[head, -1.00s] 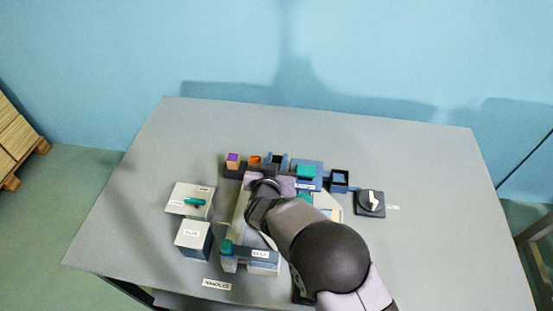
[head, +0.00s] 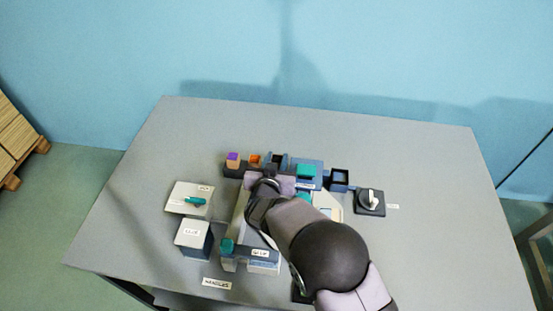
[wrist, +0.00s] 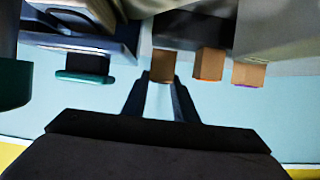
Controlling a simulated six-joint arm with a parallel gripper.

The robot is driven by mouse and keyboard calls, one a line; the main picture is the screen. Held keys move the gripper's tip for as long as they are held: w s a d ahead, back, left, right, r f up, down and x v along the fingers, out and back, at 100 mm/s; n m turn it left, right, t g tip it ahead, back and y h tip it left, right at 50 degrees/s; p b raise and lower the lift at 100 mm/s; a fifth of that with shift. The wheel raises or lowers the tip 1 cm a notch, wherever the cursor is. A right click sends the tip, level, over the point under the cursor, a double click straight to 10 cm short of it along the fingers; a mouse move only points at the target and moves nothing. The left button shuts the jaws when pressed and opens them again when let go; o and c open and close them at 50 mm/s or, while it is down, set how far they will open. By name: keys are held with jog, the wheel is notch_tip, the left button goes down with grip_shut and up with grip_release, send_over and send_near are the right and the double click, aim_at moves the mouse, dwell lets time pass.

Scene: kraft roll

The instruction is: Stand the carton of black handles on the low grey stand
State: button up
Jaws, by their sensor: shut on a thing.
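My gripper (head: 276,164) is at the back row of small cartons, mostly seen from above and behind my arm. In the wrist view its two fingers (wrist: 160,88) close on the sides of a brown carton (wrist: 162,65). The held carton is in line with two others, one with an orange top (head: 254,160) and one with a purple top (head: 233,156). Its contents show only as something dark in the head view. I cannot tell whether it is lifted. A low grey block with a teal handle (head: 190,198) and a grey-topped block (head: 194,234) stand at the left; I cannot tell which is the stand.
A blue box with a teal block (head: 306,172), a dark open bin (head: 339,178) and a black dial (head: 370,201) stand right of my gripper. A white label (head: 217,284) lies near the front edge. The table's back and far right are clear.

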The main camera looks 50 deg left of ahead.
jog(key=shift+f+b, duration=0.45)
jog(key=shift+f, duration=0.2)
dwell(0.6)
jog(key=o, duration=1.1)
jog(key=shift+s+d, duration=0.1)
jog(key=shift+b+v, duration=0.8)
jog(key=shift+v, duration=2.75)
